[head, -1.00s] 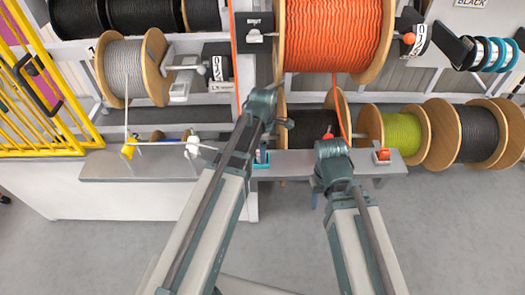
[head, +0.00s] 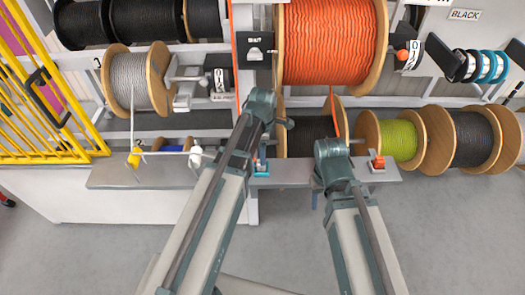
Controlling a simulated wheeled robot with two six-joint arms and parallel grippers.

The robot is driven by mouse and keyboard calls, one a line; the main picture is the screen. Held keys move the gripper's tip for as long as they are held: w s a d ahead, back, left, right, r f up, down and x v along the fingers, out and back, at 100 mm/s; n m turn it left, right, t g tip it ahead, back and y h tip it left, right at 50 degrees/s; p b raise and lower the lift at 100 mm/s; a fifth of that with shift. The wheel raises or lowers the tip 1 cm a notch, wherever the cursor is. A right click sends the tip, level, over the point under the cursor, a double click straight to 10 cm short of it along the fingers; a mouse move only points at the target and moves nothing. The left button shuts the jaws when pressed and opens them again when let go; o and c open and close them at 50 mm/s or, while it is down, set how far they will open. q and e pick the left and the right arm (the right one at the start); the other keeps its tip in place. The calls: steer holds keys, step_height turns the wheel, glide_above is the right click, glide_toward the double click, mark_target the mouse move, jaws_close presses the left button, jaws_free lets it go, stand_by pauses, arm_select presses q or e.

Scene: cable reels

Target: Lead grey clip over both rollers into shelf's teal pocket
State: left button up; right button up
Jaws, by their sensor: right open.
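Grey cable runs from the grey reel (head: 130,82) down to the yellow roller (head: 134,159), then across to the white roller (head: 195,159). It goes on to the right toward my left arm, which hides its far end. I cannot make out the grey clip. The teal pocket (head: 261,168) sits on the shelf (head: 225,176), right of both rollers, just beyond my left arm. My left gripper is hidden behind its arm. My right gripper (head: 328,150) is open at the far end of my right arm, between the teal pocket and the orange pocket, mostly hidden.
An orange reel (head: 328,40) hangs above the shelf, its cable running down behind my right arm. Green (head: 400,138) and black reels stand right. A yellow gate (head: 45,110) stands left. The floor in front is clear.

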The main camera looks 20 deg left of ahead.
arm_select(q)
step_height(320, 180, up, 8)
steer(key=p, duration=0.7)
steer(key=shift+r, duration=0.25)
steer(key=s+d+m, duration=0.5)
steer(key=s+m, duration=0.2)
steer(key=m, duration=0.5)
steer(key=s+d+m+y, duration=0.1)
steer(key=s+d+m, duration=0.4)
steer(key=m, duration=0.8)
steer(key=shift+s, duration=1.2)
steer(key=shift+f, duration=0.1)
